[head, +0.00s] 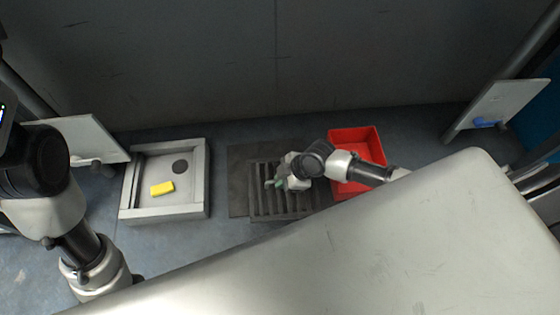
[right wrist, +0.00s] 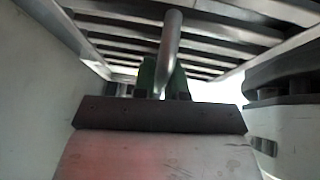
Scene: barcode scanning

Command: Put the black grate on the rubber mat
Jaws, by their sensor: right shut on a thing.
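The black grate (head: 291,206), a frame with parallel slats, shows in the middle of the head view. It overlaps the right and lower part of the dark rubber mat (head: 238,160); I cannot tell whether it touches the mat or hangs above it. My right gripper (head: 277,183) is over the grate's middle. In the right wrist view, its green-tipped fingers (right wrist: 163,80) are shut on the grate's round bar handle (right wrist: 171,40), with the slats (right wrist: 235,28) behind. My left arm shows at the left of the head view, but its gripper does not.
A red bin (head: 369,141) stands right of the mat, behind my right forearm. A pale square tray (head: 165,214) at the left holds a yellow sponge (head: 162,188) and has a dark round spot. Pale panels (head: 505,104) stand at both sides.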

